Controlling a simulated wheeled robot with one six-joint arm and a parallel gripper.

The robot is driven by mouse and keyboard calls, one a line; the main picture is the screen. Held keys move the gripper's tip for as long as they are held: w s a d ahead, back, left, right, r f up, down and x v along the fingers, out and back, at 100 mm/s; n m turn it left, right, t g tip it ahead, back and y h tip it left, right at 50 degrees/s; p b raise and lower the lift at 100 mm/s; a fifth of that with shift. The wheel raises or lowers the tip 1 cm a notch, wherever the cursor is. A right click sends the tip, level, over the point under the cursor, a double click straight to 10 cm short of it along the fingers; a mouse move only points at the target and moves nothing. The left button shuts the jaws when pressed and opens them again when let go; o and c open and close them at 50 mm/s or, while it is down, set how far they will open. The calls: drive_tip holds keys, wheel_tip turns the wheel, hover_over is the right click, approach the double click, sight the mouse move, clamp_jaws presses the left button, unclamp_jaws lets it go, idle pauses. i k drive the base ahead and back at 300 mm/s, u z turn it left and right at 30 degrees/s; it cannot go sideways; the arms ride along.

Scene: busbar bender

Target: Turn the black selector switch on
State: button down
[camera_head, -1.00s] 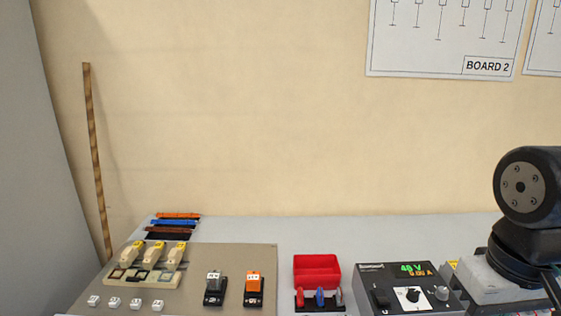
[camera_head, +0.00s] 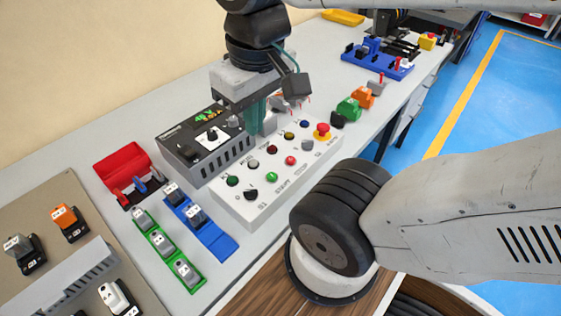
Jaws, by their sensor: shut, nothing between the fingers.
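The white control panel (camera_head: 230,206) lies on the bench in the middle of the head view. A black selector switch (camera_head: 251,193) sits at its near-left corner, beside the S1 label; its exact pointer angle is too small to read. My gripper (camera_head: 256,131) points down at the panel's far side, next to the power supply. Its greenish fingers are shut and empty, apart from the black switch. Part of the panel's far row is hidden behind the fingers.
Several coloured buttons and a red mushroom button (camera_head: 322,131) stand on the panel. The power supply (camera_head: 182,148) is behind it. Blue (camera_head: 213,237) and green (camera_head: 163,250) terminal rails lie to its left. My arm fills the right foreground.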

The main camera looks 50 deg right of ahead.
sight(250, 194)
drive_tip(key=z, duration=0.05)
drive_tip(key=k, duration=0.5)
drive_tip(key=z, duration=1.5)
drive_tip(key=k, duration=0.8)
drive_tip(key=u, duration=1.45)
drive_tip(key=i, duration=0.5)
drive_tip(key=u, duration=0.05)
